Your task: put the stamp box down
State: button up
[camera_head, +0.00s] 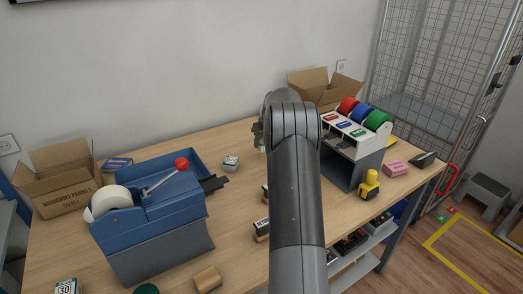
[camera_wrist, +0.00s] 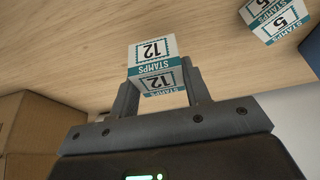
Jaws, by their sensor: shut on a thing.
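The held stamp box (camera_wrist: 155,72) is white and teal and reads "STAMPS 12". It sits between the two fingers of my gripper (camera_wrist: 158,84) in the wrist view. The wooden counter top shows beyond it; I cannot tell if the box touches it. In the head view my gripper (camera_head: 258,133) is mostly hidden behind my arm, above the back of the counter (camera_head: 225,140), and the held box is largely hidden too. A second stamp box (camera_wrist: 274,17), marked 5, lies apart at the wrist view's upper right; a small box (camera_head: 231,163) stands on the counter in the head view.
A blue tape dispenser (camera_head: 150,220) fills the counter's left. Cardboard boxes stand at the left (camera_head: 62,188) and at the back (camera_head: 318,92). A rack with coloured rolls (camera_head: 352,150) stands right of my arm. Wooden stamps lie near the front. Bare wood shows around the small box.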

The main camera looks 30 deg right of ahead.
aim_at(262, 149)
jog(key=shift+w+a+f, duration=0.25)
jog(key=shift+w+f, duration=0.05)
jog(key=shift+f, duration=1.9)
jog(key=o, duration=1)
jog(key=shift+f, duration=0.15)
